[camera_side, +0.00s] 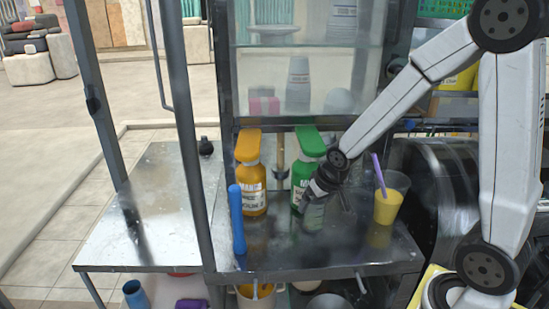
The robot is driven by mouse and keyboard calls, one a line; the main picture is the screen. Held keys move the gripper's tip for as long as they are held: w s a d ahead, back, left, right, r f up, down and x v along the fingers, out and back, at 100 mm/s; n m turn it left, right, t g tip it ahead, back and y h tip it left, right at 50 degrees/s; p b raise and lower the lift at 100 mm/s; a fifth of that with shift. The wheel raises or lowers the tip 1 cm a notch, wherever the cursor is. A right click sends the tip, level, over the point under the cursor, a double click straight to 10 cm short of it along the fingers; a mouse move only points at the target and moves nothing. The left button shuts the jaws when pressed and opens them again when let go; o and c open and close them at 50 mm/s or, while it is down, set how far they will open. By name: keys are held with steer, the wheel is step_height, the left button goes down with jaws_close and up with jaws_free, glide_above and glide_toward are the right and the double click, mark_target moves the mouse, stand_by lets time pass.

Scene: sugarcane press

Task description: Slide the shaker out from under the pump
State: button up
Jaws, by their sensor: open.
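A green pump bottle (302,178) with a wide green head stands on the metal counter, beside an orange pump bottle labelled mango (251,185). My gripper (308,207) is low at the front right of the green bottle, pointing down and left, its jaws open. A small greyish shape (314,217) at the fingers looks like the shaker, but it is blurred and partly hidden by my gripper. I cannot tell whether the fingers touch it.
A clear cup of yellow drink with a purple straw (388,206) stands right of my gripper. An upright blue rod (237,222) stands at the left by the frame post (196,170). The counter's front middle (300,255) is clear; glass shelving rises behind.

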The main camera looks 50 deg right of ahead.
steer(key=shift+c, duration=0.2)
jaws_close()
steer(key=shift+a, duration=0.2)
steer(key=shift+w+a, duration=0.2)
steer(key=shift+a, duration=1.6)
steer(key=shift+w+a, duration=0.15)
steer(key=shift+a, duration=1.7)
steer(key=shift+w+a, duration=0.2)
steer(key=shift+a, duration=1.6)
steer(key=shift+o, duration=0.2)
jaws_free()
